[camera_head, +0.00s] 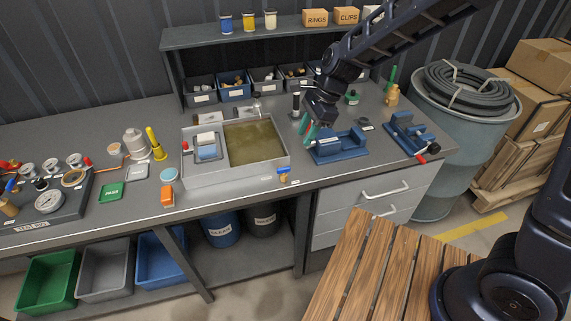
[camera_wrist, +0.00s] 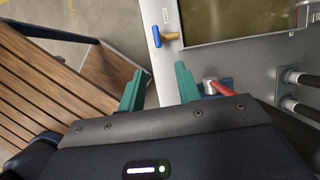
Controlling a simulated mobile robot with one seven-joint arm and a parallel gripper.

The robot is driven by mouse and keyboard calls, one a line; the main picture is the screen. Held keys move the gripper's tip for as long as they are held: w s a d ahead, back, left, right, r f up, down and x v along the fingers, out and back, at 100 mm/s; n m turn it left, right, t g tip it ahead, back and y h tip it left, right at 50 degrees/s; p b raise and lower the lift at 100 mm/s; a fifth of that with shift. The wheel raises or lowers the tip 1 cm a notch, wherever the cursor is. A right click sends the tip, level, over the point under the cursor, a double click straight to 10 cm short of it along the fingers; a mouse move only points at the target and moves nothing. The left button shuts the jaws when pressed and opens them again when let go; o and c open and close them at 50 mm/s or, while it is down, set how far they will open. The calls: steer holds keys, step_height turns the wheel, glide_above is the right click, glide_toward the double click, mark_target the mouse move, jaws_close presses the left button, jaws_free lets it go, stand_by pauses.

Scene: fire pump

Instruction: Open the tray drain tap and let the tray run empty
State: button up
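The metal tray (camera_head: 192,172) sits on the bench near its front edge and holds murky olive liquid (camera_head: 252,140). The drain tap (camera_head: 283,176) sticks out at the tray's front right corner. In the wrist view the tap (camera_wrist: 172,37) has a brass body and a blue lever handle (camera_wrist: 155,36), beside the tray rim (camera_wrist: 236,39). My gripper (camera_head: 308,131) is above the bench to the right of the tray. In the wrist view my gripper (camera_wrist: 159,80) has its teal fingers apart with nothing between them. The tap lies beyond the fingertips, not touched.
A blue vise (camera_head: 340,148) stands close by my gripper, with a second vise (camera_head: 405,134) further right. Shelf bins (camera_head: 236,90) line the back. A wooden slatted surface (camera_head: 365,265) is in front of the bench. A blue bucket (camera_head: 222,230) stands under the bench.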

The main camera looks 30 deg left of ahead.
mark_target(284, 168)
steer(key=x, duration=0.4)
steer(key=s+x, duration=0.1)
steer(key=x, duration=0.7)
steer(key=shift+s+a, duration=0.2)
steer(key=shift+a, duration=0.25)
jaws_close()
